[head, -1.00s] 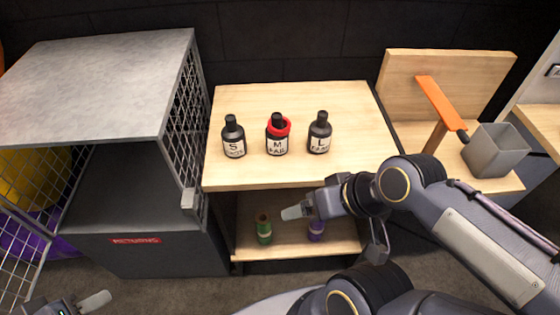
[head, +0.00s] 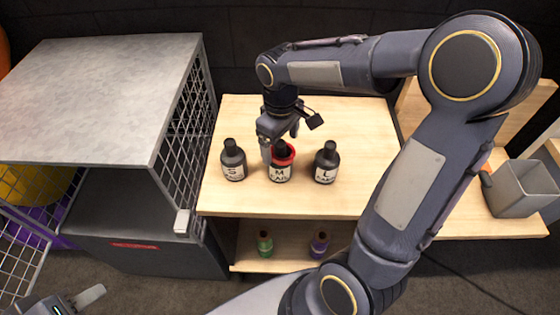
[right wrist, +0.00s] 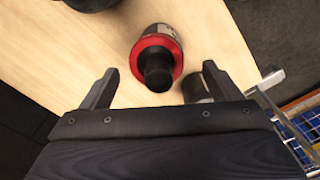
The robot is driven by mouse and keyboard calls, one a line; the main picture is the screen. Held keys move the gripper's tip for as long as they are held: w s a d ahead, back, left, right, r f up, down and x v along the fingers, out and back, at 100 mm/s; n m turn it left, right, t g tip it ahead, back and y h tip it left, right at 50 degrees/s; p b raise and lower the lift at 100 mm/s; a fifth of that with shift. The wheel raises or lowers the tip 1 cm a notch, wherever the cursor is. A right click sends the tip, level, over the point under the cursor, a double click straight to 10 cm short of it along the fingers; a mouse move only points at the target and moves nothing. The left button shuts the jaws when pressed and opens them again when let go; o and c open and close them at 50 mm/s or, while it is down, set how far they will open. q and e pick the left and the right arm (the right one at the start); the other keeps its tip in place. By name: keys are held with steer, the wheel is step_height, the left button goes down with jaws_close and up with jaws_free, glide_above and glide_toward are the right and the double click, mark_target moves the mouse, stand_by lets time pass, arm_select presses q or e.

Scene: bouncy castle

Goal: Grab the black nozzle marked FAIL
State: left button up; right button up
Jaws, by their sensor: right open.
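The black nozzle marked FAIL (head: 281,175) is a small upright black bottle with an M label and a red ring round its neck. It stands in the middle of a row of three on the wooden table. My right gripper (head: 280,143) is open just above and behind it, with one finger close to its left side. In the right wrist view the nozzle's red ring (right wrist: 148,43) and black cap lie between the open fingers, slightly ahead of them. I cannot tell whether they touch. My left gripper (head: 88,296) shows only partly at the bottom left.
Bottle S (head: 233,161) stands close on the left and bottle L (head: 326,163) on the right. The wooden table (head: 335,205) has a lower shelf with a green bottle (head: 265,243) and a purple one (head: 319,243). A grey mesh-sided cabinet (head: 110,85) stands left.

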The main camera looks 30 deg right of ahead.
mark_target(279, 155)
steer(key=f, duration=0.6)
steer(key=shift+w+p, duration=0.2)
steer(key=shift+p, duration=0.15)
steer(key=shift+r, duration=0.1)
steer(key=c, duration=1.1)
steer(key=shift+c, duration=0.2)
steer(key=shift+r, duration=0.1)
